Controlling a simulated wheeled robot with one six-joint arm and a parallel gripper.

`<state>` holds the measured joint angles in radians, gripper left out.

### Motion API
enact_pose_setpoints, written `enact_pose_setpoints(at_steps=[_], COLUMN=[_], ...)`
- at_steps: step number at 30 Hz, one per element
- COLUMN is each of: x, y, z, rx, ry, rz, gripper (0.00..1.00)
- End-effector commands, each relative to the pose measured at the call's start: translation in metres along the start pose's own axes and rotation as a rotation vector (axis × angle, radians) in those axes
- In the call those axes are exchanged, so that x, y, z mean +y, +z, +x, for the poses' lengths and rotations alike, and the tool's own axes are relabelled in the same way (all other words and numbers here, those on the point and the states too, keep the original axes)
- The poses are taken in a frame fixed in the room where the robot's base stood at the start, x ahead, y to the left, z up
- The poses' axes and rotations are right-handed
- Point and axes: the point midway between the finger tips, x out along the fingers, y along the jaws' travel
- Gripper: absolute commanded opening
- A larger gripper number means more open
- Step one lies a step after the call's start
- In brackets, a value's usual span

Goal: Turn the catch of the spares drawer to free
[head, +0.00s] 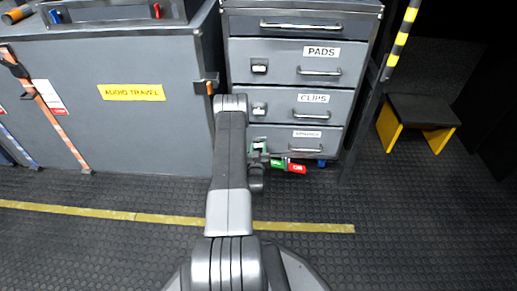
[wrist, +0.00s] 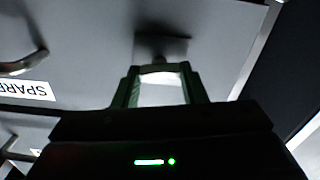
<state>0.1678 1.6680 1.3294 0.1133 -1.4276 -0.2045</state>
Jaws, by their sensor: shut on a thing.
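The spares drawer (head: 320,142) is the lowest labelled drawer of the grey cabinet. Its label (wrist: 25,89) reads "SPARE..." upside down in the wrist view, cut off by the frame edge. The catch (wrist: 160,88) is a pale block on a dark mount against the drawer front. My gripper (wrist: 158,82) has its green fingers on either side of the catch, shut on it.
The PADS drawer (head: 285,62) and CLIPS drawer (head: 285,106) are above, with their own pale catches. Red (head: 297,169) and green tags show below the spares drawer. A grey AUDIO TRAVEL case (head: 120,125) stands left; a black-and-yellow stool (head: 420,111) stands right. The front floor is mostly clear.

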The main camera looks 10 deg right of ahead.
Motion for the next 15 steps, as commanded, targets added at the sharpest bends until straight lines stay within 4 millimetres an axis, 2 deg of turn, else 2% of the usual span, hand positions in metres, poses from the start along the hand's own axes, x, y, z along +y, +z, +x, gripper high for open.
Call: enact_pose_setpoints(at_steps=[15], x=[-0.0017], y=[0.0008], z=[-0.0003], rx=[-0.001], ry=[0.000], rz=[-0.481], gripper=[0.15])
